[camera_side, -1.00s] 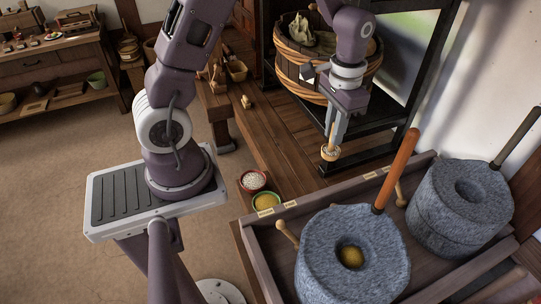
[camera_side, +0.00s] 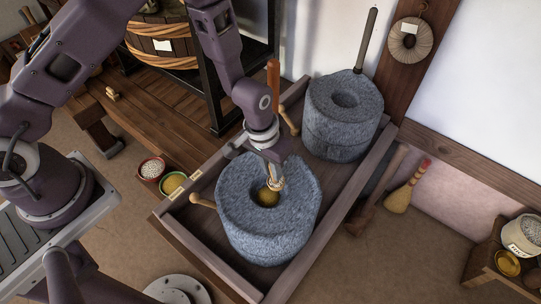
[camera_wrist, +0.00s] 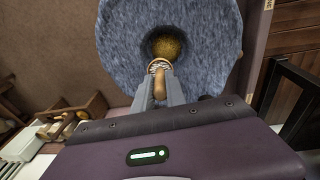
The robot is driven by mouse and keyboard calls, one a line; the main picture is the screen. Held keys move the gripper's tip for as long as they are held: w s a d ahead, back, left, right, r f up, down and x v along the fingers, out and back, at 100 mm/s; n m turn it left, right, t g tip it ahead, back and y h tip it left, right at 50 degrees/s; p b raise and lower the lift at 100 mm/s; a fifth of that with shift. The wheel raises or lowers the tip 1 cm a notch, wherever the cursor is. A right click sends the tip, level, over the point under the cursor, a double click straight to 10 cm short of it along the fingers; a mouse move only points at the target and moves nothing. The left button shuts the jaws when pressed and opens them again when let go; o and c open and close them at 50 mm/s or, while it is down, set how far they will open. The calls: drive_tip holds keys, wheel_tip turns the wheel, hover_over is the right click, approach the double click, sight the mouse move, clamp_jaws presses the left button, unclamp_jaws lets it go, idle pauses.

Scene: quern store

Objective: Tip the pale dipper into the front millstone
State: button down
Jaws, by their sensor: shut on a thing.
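Yellow grain (camera_side: 264,198) shows in the hole. My gripper (camera_side: 273,172) is shut on the pale dipper (camera_side: 276,184), whose small cup hangs over the hole's right side. In the wrist view, the dipper's brown handle (camera_wrist: 160,84) is between my fingers and its pale cup (camera_wrist: 157,64) is at the near rim of the grain-filled hole (camera_wrist: 170,45). I cannot tell the cup's exact tilt or contents.
The rear millstone (camera_side: 335,133) stands behind in the same wooden tray (camera_side: 292,279). Wooden pegs stick out beside the stones. Bowls of white grain (camera_side: 151,169) and yellow grain (camera_side: 173,183) stand left of the tray. A small broom (camera_side: 400,197) leans at right.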

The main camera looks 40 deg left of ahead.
drive_tip(key=s+a+f+t+h, duration=0.1)
drive_tip(key=t, duration=0.1)
drive_tip(key=s+a+f+t+h, duration=0.1)
drive_tip(key=f+t+h, duration=0.1)
drive_tip(key=shift+s, duration=0.3)
drive_tip(key=shift+s+a+f+t+h, duration=0.2)
drive_tip(key=shift+s+f+t+h, duration=0.05)
drive_tip(key=shift+t+h, duration=0.3)
drive_tip(key=shift+s+a+f+t+h, duration=0.15)
drive_tip(key=shift+s+f+t+h, duration=0.1)
drive_tip(key=shift+t+h, duration=0.25)
drive_tip(key=shift+s+a+f+t+h, duration=0.1)
drive_tip(key=shift+s+a+t+h, duration=0.1)
drive_tip(key=shift+t+h, duration=0.35)
drive_tip(key=shift+w, duration=0.1)
drive_tip(key=w+d+r+g+y, duration=0.1)
drive_tip(key=g, duration=0.1)
drive_tip(key=w+d+r+g+y, duration=0.1)
drive_tip(key=y, duration=0.1)
drive_tip(key=w+d+r+g+y, duration=0.1)
drive_tip(key=r+g+y, duration=0.1)
drive_tip(key=shift+w+g, duration=0.3)
drive_tip(key=shift+w, duration=0.05)
drive_tip(key=g+y, duration=0.1)
drive_tip(key=w+r+g+y, duration=0.1)
drive_tip(key=shift+d+g, duration=0.3)
drive_tip(key=shift+d, duration=0.1)
